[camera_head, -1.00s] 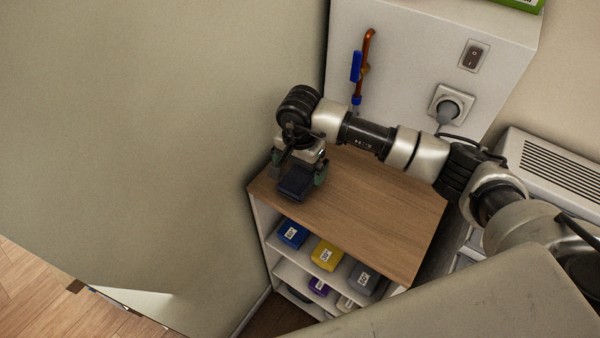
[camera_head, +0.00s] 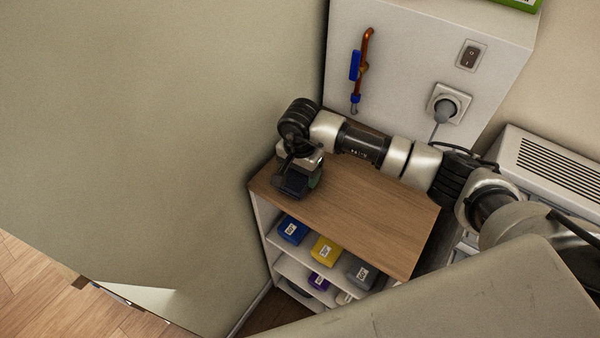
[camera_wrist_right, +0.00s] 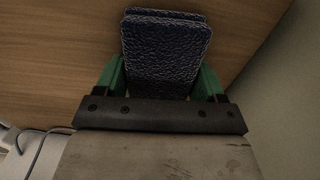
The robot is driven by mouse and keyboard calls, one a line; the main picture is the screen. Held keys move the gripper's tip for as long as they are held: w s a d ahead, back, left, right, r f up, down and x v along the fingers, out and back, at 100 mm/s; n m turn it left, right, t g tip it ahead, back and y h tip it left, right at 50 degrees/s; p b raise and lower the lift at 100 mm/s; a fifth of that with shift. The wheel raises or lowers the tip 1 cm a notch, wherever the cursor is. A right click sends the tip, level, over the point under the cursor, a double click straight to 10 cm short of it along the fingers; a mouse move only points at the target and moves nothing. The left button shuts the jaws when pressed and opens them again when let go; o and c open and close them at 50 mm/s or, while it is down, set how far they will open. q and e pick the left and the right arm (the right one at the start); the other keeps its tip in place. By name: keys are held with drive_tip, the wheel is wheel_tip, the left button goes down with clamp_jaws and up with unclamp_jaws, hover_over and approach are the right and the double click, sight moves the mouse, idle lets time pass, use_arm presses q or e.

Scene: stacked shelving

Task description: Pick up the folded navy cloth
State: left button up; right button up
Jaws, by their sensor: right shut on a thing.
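The folded navy cloth (camera_head: 289,184) is a small dark blue block at the left end of the wooden shelf top. In the right wrist view the cloth (camera_wrist_right: 165,55) shows its textured surface and folded layers, between green fingers. My right gripper (camera_head: 297,179) is shut on the cloth; the fingers (camera_wrist_right: 160,80) press on its two sides. Whether the cloth touches the wood or hangs just above it, I cannot tell. My left gripper is in neither view.
The wooden shelf top (camera_head: 370,210) is otherwise clear. Below it, shelves hold a blue (camera_head: 293,229), a yellow (camera_head: 326,250) and a grey folded item (camera_head: 362,273). A wall (camera_head: 150,130) stands close on the left. A white cabinet (camera_head: 410,60) with a plug stands behind.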

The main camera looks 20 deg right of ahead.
drive_tip(key=shift+r, duration=0.15)
drive_tip(key=shift+r+b, duration=0.3)
drive_tip(key=shift+r, duration=0.05)
drive_tip(key=r+b, duration=0.1)
drive_tip(key=d+r, duration=0.1)
drive_tip(key=r, duration=0.1)
drive_tip(key=shift+s+d+r+b, duration=0.1)
drive_tip(key=shift+d+r+b, duration=0.05)
drive_tip(key=shift+r+b, duration=0.15)
drive_tip(key=shift+s+d+r+b, duration=0.5)
drive_tip(key=shift+d+r, duration=0.6)
drive_tip(key=shift+d, duration=0.55)
drive_tip(key=shift+s+d+r+b, duration=0.55)
drive_tip(key=shift+d+r, duration=0.5)
drive_tip(key=shift+d, duration=0.65)
drive_tip(key=shift+s+d+r+b, duration=0.5)
drive_tip(key=shift+d+r, duration=0.6)
drive_tip(key=shift+d, duration=0.55)
